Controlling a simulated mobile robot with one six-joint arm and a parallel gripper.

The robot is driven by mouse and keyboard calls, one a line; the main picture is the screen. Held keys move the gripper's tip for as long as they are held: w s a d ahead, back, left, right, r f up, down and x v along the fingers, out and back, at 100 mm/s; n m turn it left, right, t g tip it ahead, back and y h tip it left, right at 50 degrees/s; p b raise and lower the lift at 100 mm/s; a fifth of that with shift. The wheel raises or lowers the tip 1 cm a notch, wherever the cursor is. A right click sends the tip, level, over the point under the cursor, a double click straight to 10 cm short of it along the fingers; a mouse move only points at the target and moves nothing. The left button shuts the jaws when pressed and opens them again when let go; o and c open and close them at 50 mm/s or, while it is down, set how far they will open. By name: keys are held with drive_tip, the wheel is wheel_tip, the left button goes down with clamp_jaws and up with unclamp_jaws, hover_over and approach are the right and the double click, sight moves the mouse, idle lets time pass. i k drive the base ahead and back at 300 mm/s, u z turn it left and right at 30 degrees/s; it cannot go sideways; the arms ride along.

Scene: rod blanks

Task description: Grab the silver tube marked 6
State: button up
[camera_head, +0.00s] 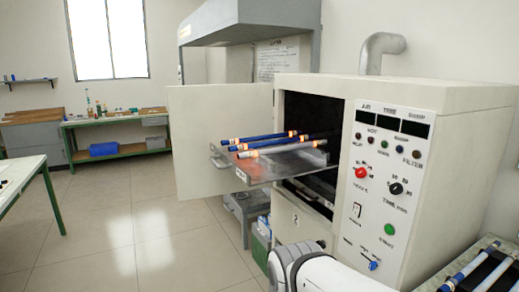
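A clear-sided tray (218,161) sticks out of the open oven. Two blue tubes (262,136) with orange and white end bands lie on it, side by side. A silver-grey tube (285,148) with similar bands lies in front of them, nearer to me. The markings are too small to read, so I cannot tell which tube bears a 6. My white arm (325,274) shows at the bottom centre, below the oven. My gripper is not in view.
The oven (405,190) has its door (200,120) swung open to the left. A rack at the bottom right holds blue and pale tubes (468,268). A bench (110,128) and a white table (18,170) stand at the left. The floor between is clear.

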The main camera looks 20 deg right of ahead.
sight(241, 156)
drive_tip(key=z, duration=0.25)
drive_tip(key=i, duration=1)
